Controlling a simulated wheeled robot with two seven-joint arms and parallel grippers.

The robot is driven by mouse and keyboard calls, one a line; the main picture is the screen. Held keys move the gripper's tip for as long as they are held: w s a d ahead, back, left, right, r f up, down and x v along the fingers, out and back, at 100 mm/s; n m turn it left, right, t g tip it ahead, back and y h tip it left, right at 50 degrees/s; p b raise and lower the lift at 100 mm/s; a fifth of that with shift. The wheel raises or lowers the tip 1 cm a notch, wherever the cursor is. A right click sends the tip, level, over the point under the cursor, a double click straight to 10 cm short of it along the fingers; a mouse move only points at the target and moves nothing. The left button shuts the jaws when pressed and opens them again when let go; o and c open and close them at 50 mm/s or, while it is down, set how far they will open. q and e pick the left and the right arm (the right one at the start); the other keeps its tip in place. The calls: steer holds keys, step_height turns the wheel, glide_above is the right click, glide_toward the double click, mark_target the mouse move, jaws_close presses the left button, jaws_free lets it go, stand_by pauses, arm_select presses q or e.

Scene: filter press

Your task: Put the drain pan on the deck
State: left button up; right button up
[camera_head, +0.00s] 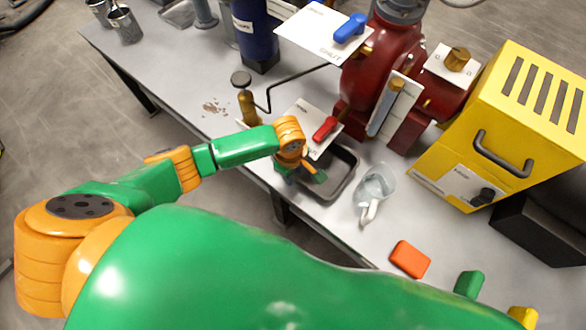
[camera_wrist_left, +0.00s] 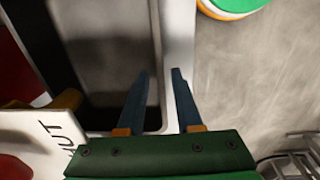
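The drain pan (camera_head: 348,188) is a dark, shallow rectangular tray. It sits on the grey bench near its front edge, below the red-handled valve. In the left wrist view the pan (camera_wrist_left: 105,60) shows from above with its rim and dark inside. My left gripper (camera_head: 318,176) is at the pan's left side in the head view. In the left wrist view its two blue fingers (camera_wrist_left: 161,72) are apart, one over the pan's inside and one beyond its rim. Nothing is seen clamped between them; whether they touch the pan I cannot tell. My right gripper is not visible.
A red pump (camera_head: 380,70) with valves and signs stands behind. A yellow box (camera_head: 505,130) blocks the right. The bench (camera_head: 190,75) has free room at left.

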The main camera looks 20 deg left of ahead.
arm_select(q)
step_height(320, 180, up, 12)
steer(key=p, duration=0.3)
steer(key=shift+s+p, duration=0.3)
steer(key=shift+s, duration=0.05)
steer(key=shift+a, duration=0.15)
